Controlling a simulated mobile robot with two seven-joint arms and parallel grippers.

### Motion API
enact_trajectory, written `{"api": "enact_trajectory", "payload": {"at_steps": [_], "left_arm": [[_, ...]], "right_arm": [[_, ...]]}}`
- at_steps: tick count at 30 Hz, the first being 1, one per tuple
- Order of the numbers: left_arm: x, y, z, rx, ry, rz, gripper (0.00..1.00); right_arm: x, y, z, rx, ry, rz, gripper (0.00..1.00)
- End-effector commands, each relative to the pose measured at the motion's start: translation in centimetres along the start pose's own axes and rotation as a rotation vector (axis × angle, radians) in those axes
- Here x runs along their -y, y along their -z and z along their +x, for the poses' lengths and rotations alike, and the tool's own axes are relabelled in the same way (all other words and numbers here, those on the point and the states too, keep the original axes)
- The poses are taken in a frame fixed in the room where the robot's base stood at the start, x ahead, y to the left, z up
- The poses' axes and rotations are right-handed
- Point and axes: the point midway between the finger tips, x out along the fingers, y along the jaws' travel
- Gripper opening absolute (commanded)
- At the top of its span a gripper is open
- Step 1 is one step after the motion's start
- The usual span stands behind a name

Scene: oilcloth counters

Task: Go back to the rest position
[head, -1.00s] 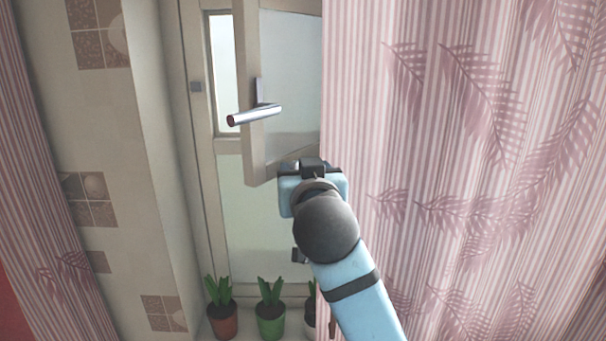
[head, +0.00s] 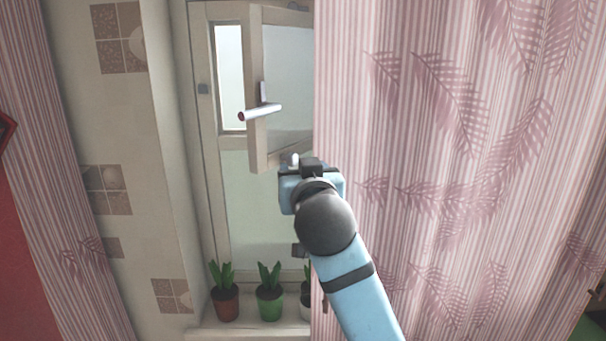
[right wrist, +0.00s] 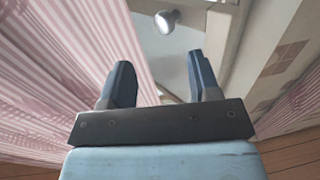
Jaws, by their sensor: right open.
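My right arm reaches up from the bottom of the head view, and its gripper (head: 303,162) is in front of the window, below the handle. In the right wrist view the two dark fingers of my right gripper (right wrist: 158,82) are apart with nothing between them. The window sash (head: 287,85) stands ajar, and its metal handle (head: 260,112) is apart from the gripper. The rounded end of the handle (right wrist: 167,20) also shows beyond the fingers in the right wrist view. My left gripper is not in view.
Pink striped curtains hang at the right (head: 440,200) and far left (head: 50,170), the right one close beside my arm. Several potted plants, including a green pot (head: 270,302), stand on the sill (head: 245,329). A tiled wall (head: 125,130) is left of the window.

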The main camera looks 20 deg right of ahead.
Motion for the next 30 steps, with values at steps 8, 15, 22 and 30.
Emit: {"api": "enact_trajectory", "payload": {"at_steps": [8,15,22,30], "left_arm": [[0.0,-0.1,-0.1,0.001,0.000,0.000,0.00],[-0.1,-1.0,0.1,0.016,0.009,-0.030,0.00],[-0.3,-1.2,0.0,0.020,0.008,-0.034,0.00],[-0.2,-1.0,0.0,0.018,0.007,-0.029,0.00]], "right_arm": [[0.0,0.0,0.0,0.000,0.000,0.000,0.56],[-0.1,-4.9,0.4,0.057,0.030,-0.028,0.56],[-0.9,-20.5,-1.3,0.219,0.139,-0.089,0.56],[-3.3,-38.9,-10.4,0.405,0.258,-0.106,0.56]]}}
